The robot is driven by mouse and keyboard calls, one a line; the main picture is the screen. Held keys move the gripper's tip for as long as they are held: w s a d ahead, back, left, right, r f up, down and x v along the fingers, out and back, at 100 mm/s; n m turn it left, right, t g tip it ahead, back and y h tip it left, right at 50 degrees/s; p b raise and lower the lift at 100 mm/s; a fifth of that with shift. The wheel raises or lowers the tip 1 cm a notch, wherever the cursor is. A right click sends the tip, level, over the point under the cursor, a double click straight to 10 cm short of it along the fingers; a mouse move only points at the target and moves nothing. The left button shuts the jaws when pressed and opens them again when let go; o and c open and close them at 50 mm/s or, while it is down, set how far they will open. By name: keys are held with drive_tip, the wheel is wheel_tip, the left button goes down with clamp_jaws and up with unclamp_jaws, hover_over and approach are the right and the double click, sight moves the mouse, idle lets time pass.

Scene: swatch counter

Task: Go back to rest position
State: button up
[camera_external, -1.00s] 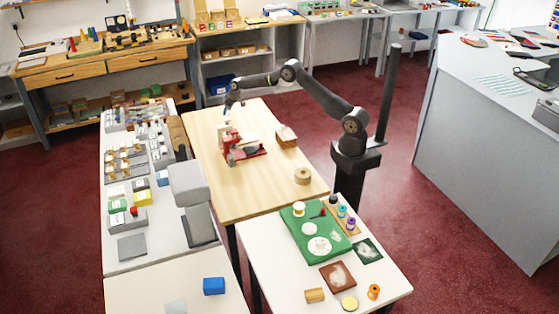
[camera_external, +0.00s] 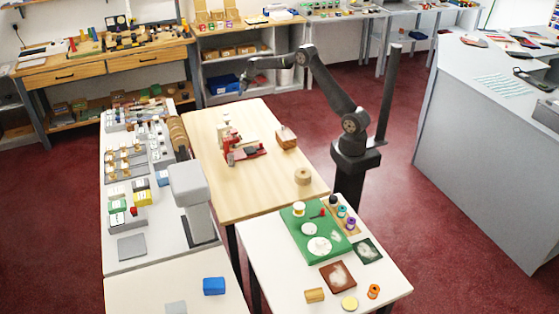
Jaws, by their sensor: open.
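My gripper (camera_external: 243,84) is at the end of my arm, raised above the far end of the light wooden table (camera_external: 222,192). It is small in the picture, looks empty and touches nothing that I can see. My arm reaches left from its dark post, with the elbow held high. Below and nearer stands a red and white device (camera_external: 243,152) on the wooden table, clear of the gripper.
A wooden block (camera_external: 286,138) and a round wooden piece (camera_external: 303,176) lie on the wooden table. A green mat (camera_external: 302,245) with spools is on the white front table. A grey machine (camera_external: 190,190) stands on the left counter. The wooden table's near half is mostly clear.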

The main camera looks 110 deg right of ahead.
drive_tip(key=w+a+n, duration=0.3)
drive_tip(key=w+a, duration=0.6)
drive_tip(key=w, duration=0.4)
drive_tip(key=w+a+n+y, duration=0.1)
drive_tip(key=w+a+n, duration=0.1)
drive_tip(key=w+a, duration=0.6)
drive_tip(key=w+a+r+n+t+y, duration=0.1)
drive_tip(key=w+a, duration=0.6)
drive_tip(key=a, duration=0.9)
drive_tip(key=w+a+n+y, duration=0.1)
drive_tip(key=w+a+n, duration=0.2)
drive_tip(key=w+a, duration=0.5)
drive_tip(key=a, duration=0.5)
drive_tip(key=shift+w+r+n+y, duration=0.2)
drive_tip(key=shift+w+n+y, duration=0.15)
drive_tip(key=shift+n+y, duration=0.05)
